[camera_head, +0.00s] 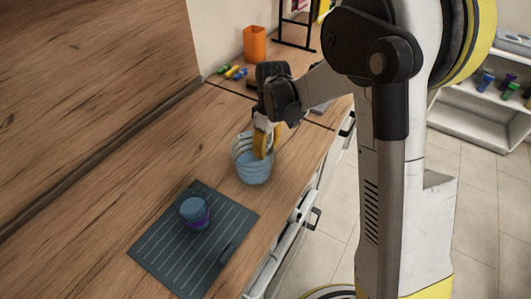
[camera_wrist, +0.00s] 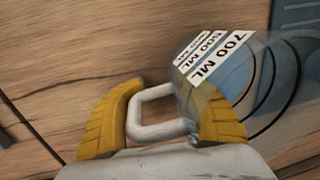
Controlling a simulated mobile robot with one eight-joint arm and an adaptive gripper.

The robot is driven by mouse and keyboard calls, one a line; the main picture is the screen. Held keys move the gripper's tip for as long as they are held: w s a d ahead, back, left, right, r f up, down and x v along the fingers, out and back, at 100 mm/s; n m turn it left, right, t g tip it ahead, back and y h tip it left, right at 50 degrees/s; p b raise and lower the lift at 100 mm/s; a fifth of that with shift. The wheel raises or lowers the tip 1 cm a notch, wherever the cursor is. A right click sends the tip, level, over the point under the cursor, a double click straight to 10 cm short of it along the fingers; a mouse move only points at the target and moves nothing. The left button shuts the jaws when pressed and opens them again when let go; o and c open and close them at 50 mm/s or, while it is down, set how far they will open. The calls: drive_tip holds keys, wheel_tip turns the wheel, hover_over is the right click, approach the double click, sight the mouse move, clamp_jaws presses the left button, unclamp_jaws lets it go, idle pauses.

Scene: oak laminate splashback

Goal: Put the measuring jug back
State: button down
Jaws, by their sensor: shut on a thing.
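The measuring jug (camera_head: 254,170) is clear and bluish, and it is upright at the middle of the wooden counter. I cannot tell whether its base touches the wood. In the wrist view the jug (camera_wrist: 240,78) shows volume labels, one reading 700 ML, and a pale loop handle. My gripper (camera_head: 265,142) is at the jug's far right side. In the wrist view its yellow fingers (camera_wrist: 162,100) are either side of the handle and shut on it. Part of the handle is hidden by the fingers.
A dark ribbed mat (camera_head: 160,250) lies in front of the jug with a blue and purple cup (camera_head: 195,212) on it. An orange container (camera_head: 254,44), small coloured items (camera_head: 233,72) and a black rack (camera_head: 294,32) are at the back. The counter left of the jug is clear.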

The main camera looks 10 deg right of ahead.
drive_tip(key=c, duration=0.8)
unclamp_jaws()
drive_tip(key=shift+f, duration=0.15)
drive_tip(key=shift+c, duration=0.2)
drive_tip(key=r+p, duration=0.1)
drive_tip(key=r, duration=0.3)
drive_tip(key=r+p, duration=0.1)
drive_tip(key=r, duration=0.3)
drive_tip(key=w+d+r+p, duration=0.1)
drive_tip(key=r+p, duration=0.1)
drive_tip(key=r, duration=0.2)
drive_tip(key=shift+d+r, duration=0.1)
drive_tip(key=shift+r, duration=0.15)
drive_tip(key=s+d+r+m+t, duration=0.1)
drive_tip(key=s+r+m+t, duration=0.1)
drive_tip(key=s, duration=0.4)
drive_tip(key=s+d+r+m+t, duration=0.2)
drive_tip(key=s+r+m+t, duration=0.1)
drive_tip(key=s, duration=0.4)
drive_tip(key=s+d+r+m+t+h, duration=0.1)
drive_tip(key=s+r+m+t, duration=0.1)
drive_tip(key=s, duration=0.4)
drive_tip(key=shift+s+d+r+m+t, duration=0.15)
drive_tip(key=shift+s+r+m+t, duration=0.15)
drive_tip(key=shift+m+t, duration=0.55)
drive_tip(key=shift+f+b, duration=0.85)
